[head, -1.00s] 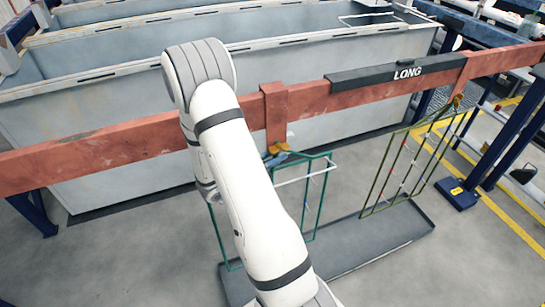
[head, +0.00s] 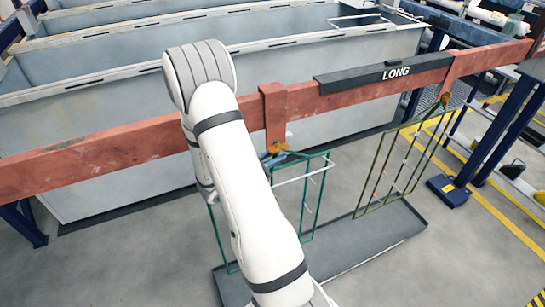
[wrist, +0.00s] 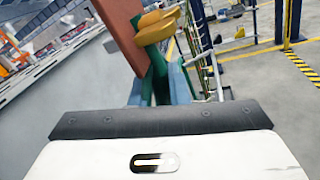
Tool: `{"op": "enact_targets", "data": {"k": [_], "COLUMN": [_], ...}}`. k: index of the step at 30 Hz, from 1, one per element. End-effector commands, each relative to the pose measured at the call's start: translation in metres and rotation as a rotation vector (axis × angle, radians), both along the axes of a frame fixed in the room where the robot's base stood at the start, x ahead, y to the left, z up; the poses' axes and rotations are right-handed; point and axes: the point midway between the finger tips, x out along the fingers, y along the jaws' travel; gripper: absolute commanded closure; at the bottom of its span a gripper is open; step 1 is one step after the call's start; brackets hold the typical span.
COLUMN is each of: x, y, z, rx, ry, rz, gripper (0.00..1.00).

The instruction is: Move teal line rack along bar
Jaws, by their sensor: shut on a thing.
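The teal line rack (head: 317,199) is a thin green-teal wire frame. It hangs from a red hook (head: 274,110) over the long red bar (head: 95,158), left of the black LONG plate (head: 385,74). The hook has a yellow piece (head: 282,149) at its lower end, also seen in the wrist view (wrist: 158,28). My gripper (wrist: 159,82) is shut on the rack's upper part just below this yellow piece. In the head view my white arm covers most of the gripper and the rack's left part.
An olive rack (head: 379,172) hangs from the bar to the right, beyond the LONG plate. A dark drip tray (head: 350,245) lies on the floor below the racks. Large grey tanks (head: 110,165) stand behind the bar. A blue post foot (head: 448,191) stands at right.

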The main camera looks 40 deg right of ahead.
Motion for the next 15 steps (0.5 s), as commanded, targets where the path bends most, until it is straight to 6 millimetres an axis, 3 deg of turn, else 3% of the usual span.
{"op": "enact_targets", "data": {"k": [15], "x": [-0.006], "y": [-0.026], "z": [0.003], "rx": [-0.007], "ry": [-0.006], "rz": [-0.001], "gripper": [1.0]}}
